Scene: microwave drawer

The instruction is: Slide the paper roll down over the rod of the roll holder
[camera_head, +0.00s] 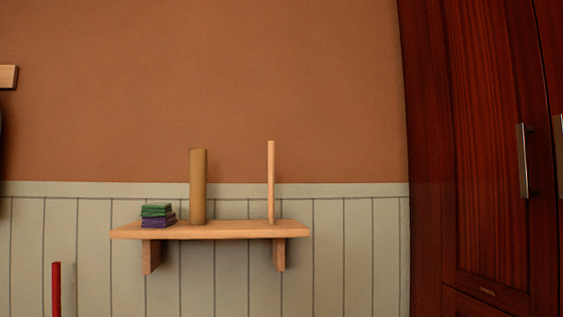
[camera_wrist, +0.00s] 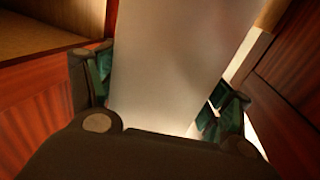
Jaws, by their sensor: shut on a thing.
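In the wrist view my gripper (camera_wrist: 160,88) is shut around a wide, pale grey, smooth thing (camera_wrist: 185,45), which looks like the paper roll. Its dark green finger pads sit at the left and right sides of it. The roll's far end runs out of the picture at the top. In the head view a thin, light wooden rod (camera_head: 271,183) stands upright on the right part of a wall shelf, with nothing around it. A thicker brown upright cylinder (camera_head: 198,188) stands left of it. My gripper does not show in the head view.
The wooden shelf (camera_head: 240,231) also bears a small stack of green and purple pieces (camera_head: 157,216) at its left. A red upright post (camera_head: 56,290) shows at the lower left. A dark red wooden cabinet (camera_head: 487,150) stands at the right. The wall above the shelf is clear.

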